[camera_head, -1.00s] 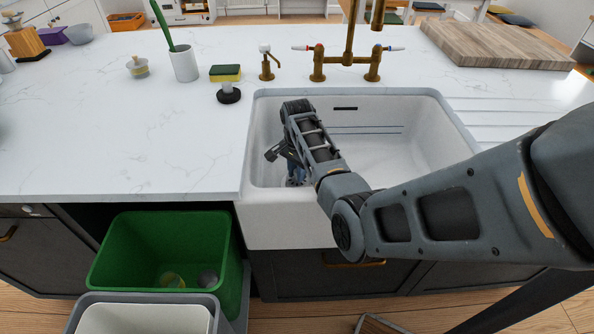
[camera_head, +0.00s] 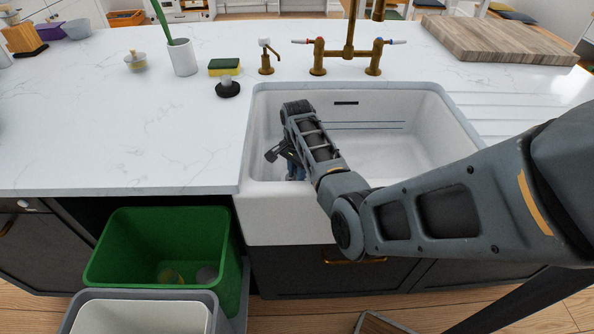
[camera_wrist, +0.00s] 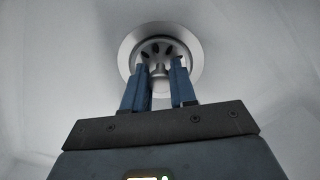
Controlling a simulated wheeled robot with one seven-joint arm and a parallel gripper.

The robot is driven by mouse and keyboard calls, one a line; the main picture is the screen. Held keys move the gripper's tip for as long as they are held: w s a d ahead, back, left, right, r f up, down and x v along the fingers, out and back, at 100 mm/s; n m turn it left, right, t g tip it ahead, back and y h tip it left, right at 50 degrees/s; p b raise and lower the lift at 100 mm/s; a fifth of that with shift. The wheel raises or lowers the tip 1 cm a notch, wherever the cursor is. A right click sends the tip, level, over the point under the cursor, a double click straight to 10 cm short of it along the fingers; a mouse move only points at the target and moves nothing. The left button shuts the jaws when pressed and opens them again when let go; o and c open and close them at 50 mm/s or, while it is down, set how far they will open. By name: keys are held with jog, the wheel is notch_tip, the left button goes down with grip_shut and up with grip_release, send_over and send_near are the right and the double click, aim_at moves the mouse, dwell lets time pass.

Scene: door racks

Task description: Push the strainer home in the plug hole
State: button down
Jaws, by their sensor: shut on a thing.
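The metal strainer (camera_wrist: 160,47) shows in the wrist view as a round grey disc with dark slots and a small central knob (camera_wrist: 159,68). It lies within the pale metal ring of the plug hole (camera_wrist: 128,48) on the sink floor; I cannot tell how deep it sits. My gripper (camera_wrist: 161,67) points down at it, its two blue fingers shut on the knob, one on each side. In the head view my gripper (camera_head: 294,168) is low in the left part of the white sink (camera_head: 277,215), and my arm and the sink's front wall hide the strainer.
A brass tap (camera_head: 347,55) and soap pump (camera_head: 265,58) stand behind the sink. A sponge (camera_head: 224,66) on a black-based holder, a white cup (camera_head: 182,58) and a lidded pot (camera_head: 135,61) are to the left. A green bin (camera_head: 160,225) stands below the counter. The sink's right side is clear.

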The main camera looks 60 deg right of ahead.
jog(key=c, duration=0.8)
grip_release()
notch_tip(320, 180, up, 8)
jog(key=shift+f, duration=0.15)
